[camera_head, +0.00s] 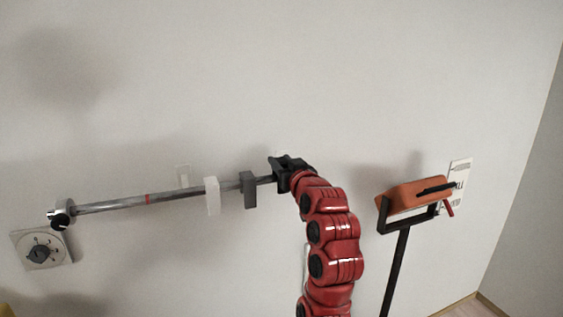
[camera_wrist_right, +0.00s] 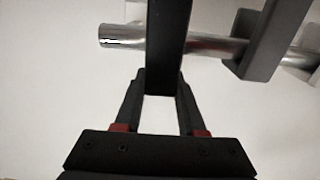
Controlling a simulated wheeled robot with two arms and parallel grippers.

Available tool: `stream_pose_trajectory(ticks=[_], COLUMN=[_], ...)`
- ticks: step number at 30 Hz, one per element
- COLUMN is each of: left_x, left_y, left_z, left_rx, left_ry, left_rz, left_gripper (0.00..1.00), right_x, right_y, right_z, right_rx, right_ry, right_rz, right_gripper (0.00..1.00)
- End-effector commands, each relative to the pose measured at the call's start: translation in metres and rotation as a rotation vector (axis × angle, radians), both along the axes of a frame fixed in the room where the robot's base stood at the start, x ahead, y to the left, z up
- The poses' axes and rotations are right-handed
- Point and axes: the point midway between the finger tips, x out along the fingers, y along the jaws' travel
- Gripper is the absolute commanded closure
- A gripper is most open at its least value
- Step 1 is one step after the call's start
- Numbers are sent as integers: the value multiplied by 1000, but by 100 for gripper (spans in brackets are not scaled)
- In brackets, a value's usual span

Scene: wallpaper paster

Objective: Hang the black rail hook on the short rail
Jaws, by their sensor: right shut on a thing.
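The short rail (camera_head: 120,203) is a grey metal bar running along the wall, with a red mark on it. A white hook (camera_head: 212,196) and a dark grey hook (camera_head: 248,190) hang on its right part. My right gripper (camera_head: 282,172) is at the rail's right end. In the right wrist view it is shut on the black rail hook (camera_wrist_right: 168,45), which crosses in front of the rail (camera_wrist_right: 125,37) near its free end. The grey hook (camera_wrist_right: 270,45) is beside it, apart. Whether the black hook rests on the rail cannot be told. My left gripper is out of view.
A round holder (camera_head: 61,214) carries the rail's left end above a wall plate with a dark knob (camera_head: 40,253). An orange block with a black tool (camera_head: 412,195) sits on a black stand (camera_head: 397,265) at right. The wall between is clear.

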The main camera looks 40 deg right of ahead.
Motion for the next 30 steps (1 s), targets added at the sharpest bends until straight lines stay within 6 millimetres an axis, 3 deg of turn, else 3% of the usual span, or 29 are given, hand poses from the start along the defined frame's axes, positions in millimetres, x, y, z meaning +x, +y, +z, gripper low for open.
stream_pose_trajectory(ticks=[29,30], left_x=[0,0], left_y=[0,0], left_z=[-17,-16], left_rx=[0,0], left_ry=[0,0], left_rz=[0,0], left_gripper=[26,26], right_x=[0,0], right_y=[0,0], right_z=[-25,-25], right_rx=[0,0], right_ry=[0,0], right_rz=[0,0], right_gripper=[100,57])
